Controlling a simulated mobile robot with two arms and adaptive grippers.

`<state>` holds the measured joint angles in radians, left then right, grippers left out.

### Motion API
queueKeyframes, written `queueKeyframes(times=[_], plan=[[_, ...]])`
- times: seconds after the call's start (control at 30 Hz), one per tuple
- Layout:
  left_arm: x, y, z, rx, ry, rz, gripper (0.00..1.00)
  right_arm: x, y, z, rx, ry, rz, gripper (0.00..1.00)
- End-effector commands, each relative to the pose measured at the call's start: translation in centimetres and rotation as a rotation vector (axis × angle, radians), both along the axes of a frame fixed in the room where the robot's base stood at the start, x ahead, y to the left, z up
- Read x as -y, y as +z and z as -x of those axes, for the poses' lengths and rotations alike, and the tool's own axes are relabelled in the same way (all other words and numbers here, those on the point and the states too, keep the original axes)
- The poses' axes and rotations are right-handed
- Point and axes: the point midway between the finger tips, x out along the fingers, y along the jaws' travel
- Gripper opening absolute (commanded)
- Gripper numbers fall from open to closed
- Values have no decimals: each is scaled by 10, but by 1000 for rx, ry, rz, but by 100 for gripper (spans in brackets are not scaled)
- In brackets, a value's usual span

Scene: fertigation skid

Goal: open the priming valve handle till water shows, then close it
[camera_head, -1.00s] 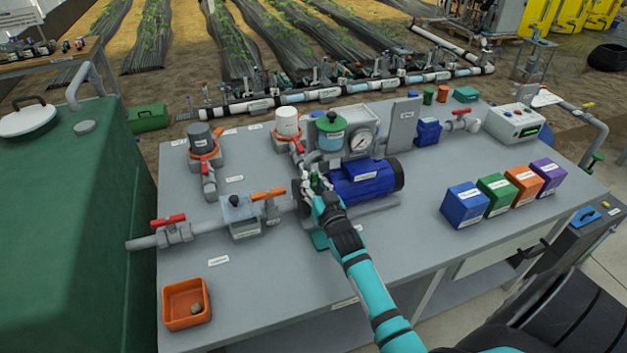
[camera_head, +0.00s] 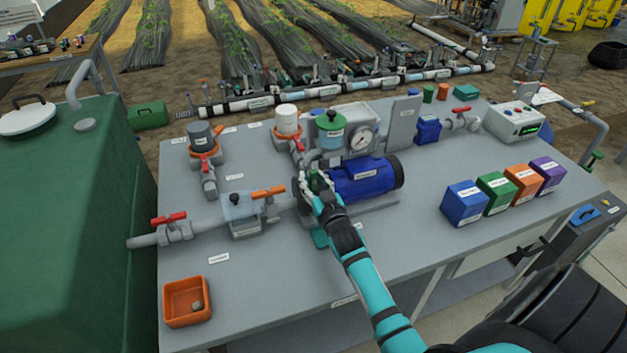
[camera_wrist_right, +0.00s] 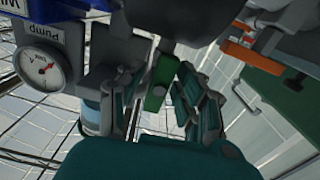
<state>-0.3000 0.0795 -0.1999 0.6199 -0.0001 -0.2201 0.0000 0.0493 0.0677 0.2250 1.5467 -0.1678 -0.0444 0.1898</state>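The green valve handle (camera_head: 314,182) is at the pump's front end, left of the blue motor (camera_head: 368,180). My right gripper (camera_head: 317,187) reaches it from the front. In the right wrist view the green handle (camera_wrist_right: 159,84) lies between the two spread fingers of my right gripper (camera_wrist_right: 160,100), nearer the right-hand finger. A gap shows on the left side of the handle, and I cannot tell whether the right-hand finger touches it. A clear pot with a green lid (camera_head: 330,134) stands behind the gripper. I cannot make out its water level. My left gripper is out of view.
The pressure gauge (camera_head: 361,140) stands behind the motor. A pipe with an orange handle (camera_head: 268,192) and a red handle (camera_head: 168,218) runs left. An orange tray (camera_head: 187,302) sits at front left. Several coloured boxes (camera_head: 463,204) stand right. The front middle of the bench (camera_head: 270,275) is clear.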

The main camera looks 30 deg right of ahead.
Motion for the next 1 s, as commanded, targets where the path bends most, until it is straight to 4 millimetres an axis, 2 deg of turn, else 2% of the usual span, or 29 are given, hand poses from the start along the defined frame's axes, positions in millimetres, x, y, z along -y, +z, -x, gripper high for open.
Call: queueKeyframes(times=[0.37,0.47,0.8,1.0], plan=[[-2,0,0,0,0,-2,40,-1,1,5,3,0,-1,40],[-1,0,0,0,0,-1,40,-4,1,18,2,0,-1,40],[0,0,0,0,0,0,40,-21,0,87,0,0,-3,40],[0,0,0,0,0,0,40,-27,1,111,2,0,-3,40]])
